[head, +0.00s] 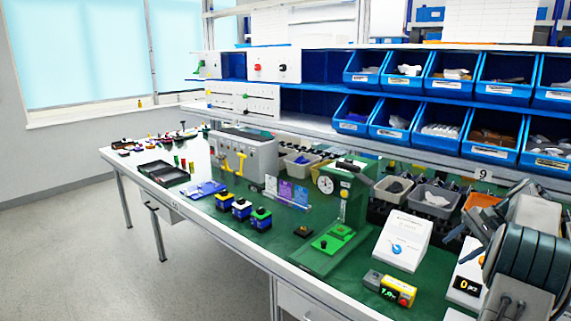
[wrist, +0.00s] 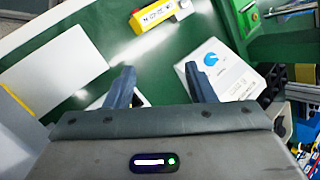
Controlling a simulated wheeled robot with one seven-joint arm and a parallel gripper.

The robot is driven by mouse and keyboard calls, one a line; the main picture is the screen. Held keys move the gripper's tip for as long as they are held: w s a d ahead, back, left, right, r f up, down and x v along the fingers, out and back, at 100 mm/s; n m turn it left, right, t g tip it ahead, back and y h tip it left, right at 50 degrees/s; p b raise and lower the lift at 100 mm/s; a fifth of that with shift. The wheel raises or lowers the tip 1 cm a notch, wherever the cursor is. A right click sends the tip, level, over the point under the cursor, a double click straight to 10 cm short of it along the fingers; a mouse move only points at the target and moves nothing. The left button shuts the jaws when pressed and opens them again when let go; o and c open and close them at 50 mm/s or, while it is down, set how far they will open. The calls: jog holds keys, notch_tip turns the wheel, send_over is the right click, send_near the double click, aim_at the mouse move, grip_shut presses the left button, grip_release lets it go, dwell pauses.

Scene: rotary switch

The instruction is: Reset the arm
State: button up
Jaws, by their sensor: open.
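My gripper (wrist: 160,72) is open, with its two blue-grey fingers apart and nothing between them. It hangs above the green bench top, and my arm fills the right edge of the head view. A white sloped box with a blue rotary knob (head: 396,249) stands on the bench, left of my arm in the head view. In the wrist view this white box (wrist: 228,80) lies just beyond the right finger, which covers part of it. I cannot tell from the frames whether the finger touches it.
A yellow and grey button box (head: 390,288) sits near the bench's front edge. A green press-like device (head: 345,200) stands further left. Blue bins (head: 450,85) line the shelves behind. A white counter display (head: 467,280) stands beside my arm. Open floor (head: 110,250) lies left of the bench.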

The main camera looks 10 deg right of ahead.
jog(key=s+a+r+n+g+h+p, duration=0.1)
jog(key=s+a+r+n+h, duration=0.2)
jog(key=a, duration=1)
jog(key=s+a+r+n+g+p, duration=0.1)
jog(key=a+r+n+p, duration=0.3)
jog(key=a, duration=0.9)
jog(key=s+a+f+n+h, duration=0.2)
jog(key=s+a+n, duration=0.5)
jog(key=s+a, duration=0.7)
jog(key=s+f, duration=0.1)
jog(key=s, duration=0.2)
jog(key=shift+s+a+f+t+h, duration=0.15)
jog(key=shift+s+a+t+h, duration=0.15)
jog(key=shift+s+t, duration=0.1)
jog(key=shift+c, duration=0.3)
